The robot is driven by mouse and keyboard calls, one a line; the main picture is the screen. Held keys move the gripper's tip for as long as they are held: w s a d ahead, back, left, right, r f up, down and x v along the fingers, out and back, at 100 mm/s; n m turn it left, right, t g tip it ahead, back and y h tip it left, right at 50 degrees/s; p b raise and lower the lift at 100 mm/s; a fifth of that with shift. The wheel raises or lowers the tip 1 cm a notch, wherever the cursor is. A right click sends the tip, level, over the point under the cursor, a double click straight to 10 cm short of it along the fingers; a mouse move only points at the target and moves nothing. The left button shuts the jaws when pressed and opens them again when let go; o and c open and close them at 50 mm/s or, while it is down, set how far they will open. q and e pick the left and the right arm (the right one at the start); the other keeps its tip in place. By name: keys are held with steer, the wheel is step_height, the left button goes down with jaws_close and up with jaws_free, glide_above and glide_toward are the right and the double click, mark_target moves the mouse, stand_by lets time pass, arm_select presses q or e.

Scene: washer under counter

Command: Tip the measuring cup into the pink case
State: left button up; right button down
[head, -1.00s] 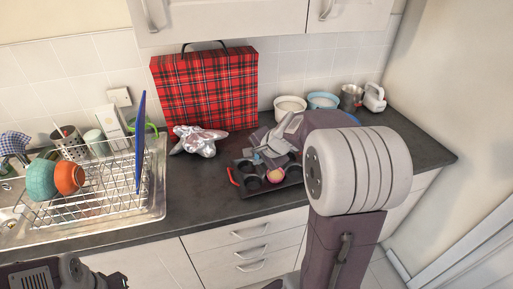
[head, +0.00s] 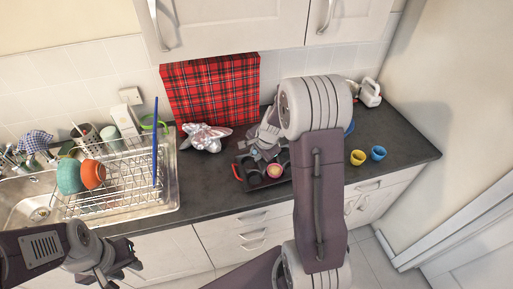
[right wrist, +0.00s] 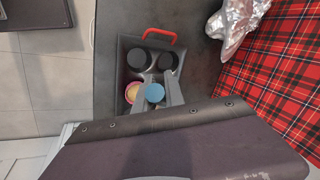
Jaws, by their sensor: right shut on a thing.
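The pink case (head: 275,170) sits in a cup of the dark muffin tin (head: 246,182), which lies on the counter. In the right wrist view the pink case (right wrist: 132,93) shows something pale yellow inside. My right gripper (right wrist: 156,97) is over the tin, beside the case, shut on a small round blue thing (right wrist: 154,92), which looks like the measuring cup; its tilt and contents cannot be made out. In the head view my right gripper (head: 264,148) is partly hidden by my arm. My left gripper (head: 108,268) is low at the left, away from the tin; its jaws are unclear.
A dish rack (head: 125,185) is at left. Small yellow (head: 357,158) and blue (head: 378,153) cups stand on the counter at right. The front counter is clear.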

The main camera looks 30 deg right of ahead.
steer(key=r+g+p, duration=0.1)
steer(key=g+p, duration=0.1)
steer(key=p, duration=0.3)
steer(key=w+g+p, duration=0.1)
steer(key=g+p, duration=0.1)
steer(key=p, duration=0.4)
steer(key=r+g+p, duration=0.1)
steer(key=g+p, duration=0.1)
steer(key=p, duration=0.4)
steer(key=shift+w+a+r+h, duration=0.1)
steer(key=shift+w+r+h, duration=0.1)
steer(key=shift+r+h, duration=0.15)
steer(key=shift+w+f, duration=0.1)
steer(key=shift+w, duration=0.05)
stand_by(0.4)
